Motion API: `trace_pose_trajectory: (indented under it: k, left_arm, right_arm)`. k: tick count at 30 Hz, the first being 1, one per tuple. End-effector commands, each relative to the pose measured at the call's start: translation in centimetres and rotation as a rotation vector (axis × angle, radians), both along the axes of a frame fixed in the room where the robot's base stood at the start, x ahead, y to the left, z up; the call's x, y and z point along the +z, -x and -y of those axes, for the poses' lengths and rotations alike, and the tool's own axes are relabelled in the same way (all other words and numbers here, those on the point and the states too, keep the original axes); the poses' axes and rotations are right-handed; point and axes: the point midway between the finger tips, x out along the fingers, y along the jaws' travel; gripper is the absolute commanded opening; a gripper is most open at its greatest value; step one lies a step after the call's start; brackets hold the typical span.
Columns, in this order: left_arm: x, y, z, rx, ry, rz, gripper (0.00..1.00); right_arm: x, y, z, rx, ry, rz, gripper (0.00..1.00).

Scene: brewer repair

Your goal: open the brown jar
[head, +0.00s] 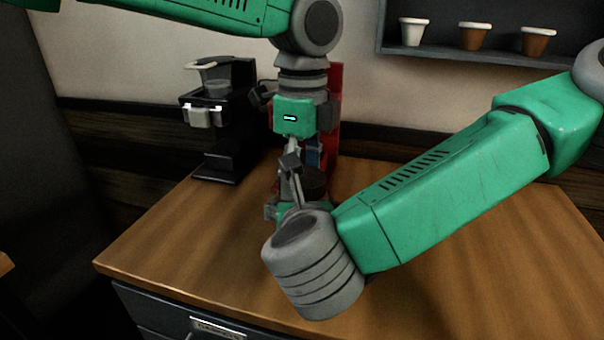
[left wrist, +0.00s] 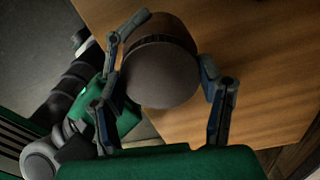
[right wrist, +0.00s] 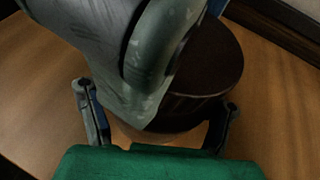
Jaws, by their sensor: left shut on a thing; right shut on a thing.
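The brown jar (head: 315,184) stands on the table, dark and round-topped, partly hidden by my grippers in the head view. In the left wrist view its flat dark lid (left wrist: 160,75) lies between the fingers of my left gripper (head: 302,168), which comes down from above and is shut on it. In the right wrist view the jar's dark upper part (right wrist: 215,62) shows behind a large grey-green part of my other arm. My right gripper (right wrist: 160,118) is shut on the jar low down, a finger on each side. In the head view its wrist mostly hides it.
A black coffee brewer (head: 235,125) stands at the back left of the table (head: 180,235). A red object (head: 335,110) stands behind my left gripper. A wall shelf (head: 450,50) holds three small cups. The table's front left is clear.

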Motion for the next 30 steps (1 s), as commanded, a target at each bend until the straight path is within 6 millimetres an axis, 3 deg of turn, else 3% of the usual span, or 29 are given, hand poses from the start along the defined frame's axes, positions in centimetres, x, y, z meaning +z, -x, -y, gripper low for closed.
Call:
trace_pose_trajectory:
  k: [9,15,19,30]
  left_arm:
    - [0.14,-0.17,0.2,0.936,-0.041,0.014,0.27]
    - [0.17,-0.29,0.25,1.429,-0.058,0.012,0.27]
    - [0.17,-0.35,0.26,1.588,-0.062,0.009,0.27]
    - [0.38,0.08,0.3,1.579,-0.06,0.009,0.27]
  right_arm:
    - [0.2,0.07,-0.22,0.007,-0.001,0.004,0.0]
    - [0.19,0.11,-0.28,0.009,-0.001,0.004,0.0]
    - [0.2,0.16,-0.34,0.012,-0.001,0.004,0.0]
    - [0.18,0.17,-0.35,0.011,-0.002,0.003,0.0]
